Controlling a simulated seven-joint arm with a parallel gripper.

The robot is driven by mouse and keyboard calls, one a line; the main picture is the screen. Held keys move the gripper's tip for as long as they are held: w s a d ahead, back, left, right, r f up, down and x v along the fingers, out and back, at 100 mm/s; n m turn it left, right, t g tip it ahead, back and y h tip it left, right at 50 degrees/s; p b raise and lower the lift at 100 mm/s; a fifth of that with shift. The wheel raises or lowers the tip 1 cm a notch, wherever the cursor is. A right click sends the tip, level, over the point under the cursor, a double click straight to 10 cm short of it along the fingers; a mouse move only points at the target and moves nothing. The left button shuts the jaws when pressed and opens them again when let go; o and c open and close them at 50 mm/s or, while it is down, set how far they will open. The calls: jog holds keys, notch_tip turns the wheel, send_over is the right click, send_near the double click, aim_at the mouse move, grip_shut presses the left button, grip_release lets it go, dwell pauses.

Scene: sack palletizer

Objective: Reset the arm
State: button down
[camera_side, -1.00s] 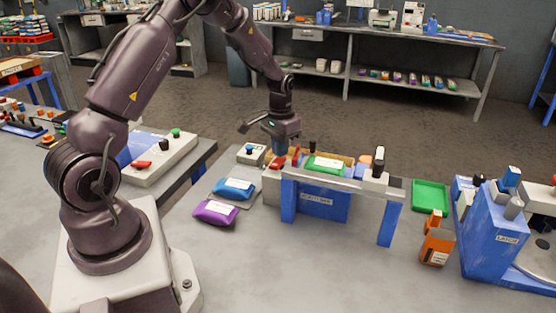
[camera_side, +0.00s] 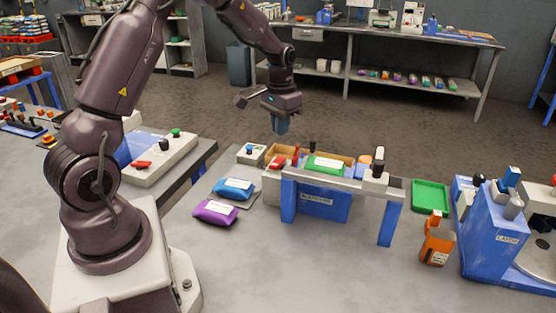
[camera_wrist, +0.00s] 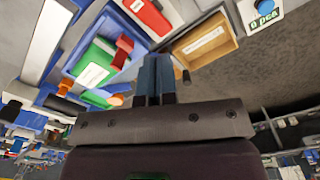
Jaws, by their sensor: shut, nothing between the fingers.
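My gripper (camera_side: 281,125) hangs in the air above the back left of the blue palletizer frame (camera_side: 318,205), its fingers pointing down. Its blue fingers are together with nothing between them, and they also show in the wrist view (camera_wrist: 154,78). A green sack (camera_side: 325,164) lies on top of the frame; it also shows in the wrist view (camera_wrist: 97,64). A red sack (camera_side: 277,161) lies at the frame's left end, and it shows in the wrist view too (camera_wrist: 149,14). A blue sack (camera_side: 233,187) and a purple sack (camera_side: 215,211) lie on the table to the left.
A wooden tray (camera_wrist: 205,42) is beside the frame. A small button box (camera_side: 250,153) stands behind the blue sack. A green tray (camera_side: 430,196), an orange bottle (camera_side: 436,243) and a blue machine (camera_side: 495,232) stand at the right. The front of the table is clear.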

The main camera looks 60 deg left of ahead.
jog(key=shift+s+d+f+n+g, duration=0.35)
jog(key=shift+s+f, duration=0.15)
jog(key=shift+s, duration=0.25)
jog(key=shift+s+d+r, duration=0.6)
jog(key=shift+s+d, duration=0.05)
jog(key=shift+s, duration=0.05)
jog(key=s+d+r+m+t, duration=0.3)
jog(key=s+d+r+t, duration=0.3)
jog(key=s+d+r, duration=1)
jog(key=shift+s+d+r+m, duration=0.35)
jog(key=shift+d+r, duration=0.05)
jog(key=shift+d, duration=0.6)
